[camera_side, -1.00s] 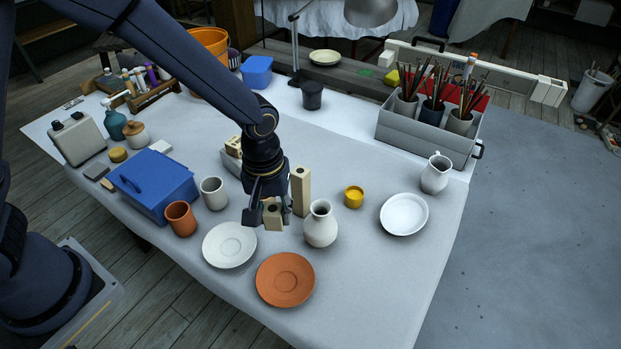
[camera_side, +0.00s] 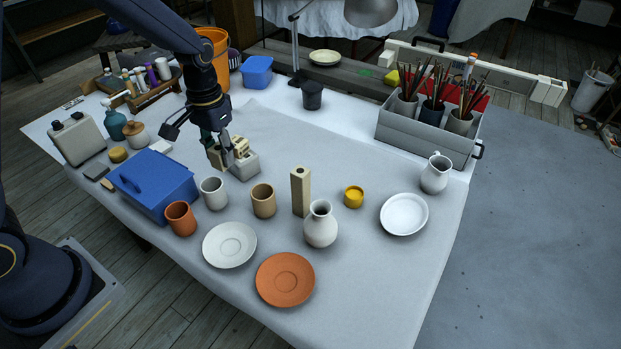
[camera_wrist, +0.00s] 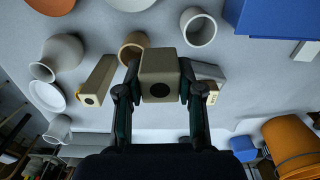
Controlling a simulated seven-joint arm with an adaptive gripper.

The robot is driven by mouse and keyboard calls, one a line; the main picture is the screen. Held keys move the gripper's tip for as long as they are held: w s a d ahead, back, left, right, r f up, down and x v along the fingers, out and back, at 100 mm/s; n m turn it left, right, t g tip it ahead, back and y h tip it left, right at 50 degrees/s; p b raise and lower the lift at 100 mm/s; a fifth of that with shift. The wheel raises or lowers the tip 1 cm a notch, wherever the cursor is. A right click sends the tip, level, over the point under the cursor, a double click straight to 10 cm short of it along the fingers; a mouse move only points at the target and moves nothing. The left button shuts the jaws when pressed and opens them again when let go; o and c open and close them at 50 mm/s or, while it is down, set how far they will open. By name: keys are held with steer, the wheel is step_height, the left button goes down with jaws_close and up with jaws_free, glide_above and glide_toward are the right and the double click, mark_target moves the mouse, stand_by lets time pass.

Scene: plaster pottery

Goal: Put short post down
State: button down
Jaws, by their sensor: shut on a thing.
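My gripper (camera_side: 224,152) is shut on the short post, a beige square block with a dark round hole in its end. The short post (camera_wrist: 158,78) sits between both fingers in the wrist view. In the side view the short post (camera_side: 214,156) is partly hidden by a finger, beside a small grey box (camera_side: 246,170) holding pale blocks. I cannot tell whether the post touches the table or the box. The tall post (camera_side: 300,192) stands upright near the white vase; it also shows in the wrist view (camera_wrist: 97,80).
A tan cup (camera_side: 263,201), grey-white cup (camera_side: 214,194) and terracotta cup (camera_side: 181,219) stand in front. A blue box (camera_side: 155,185) is at left, the white vase (camera_side: 320,228) at right. The cloth behind the tall post is clear.

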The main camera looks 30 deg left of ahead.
steer(key=w+d+r, duration=0.2)
steer(key=w+d, duration=0.1)
steer(key=w, duration=0.4)
glide_above(282, 199)
step_height(282, 199, down, 15)
steer(key=shift+r, duration=0.1)
steer(key=shift+w+f, duration=0.1)
steer(key=shift+f, duration=2.45)
steer(key=shift+f, duration=0.1)
steer(key=c, duration=0.7)
jaws_free()
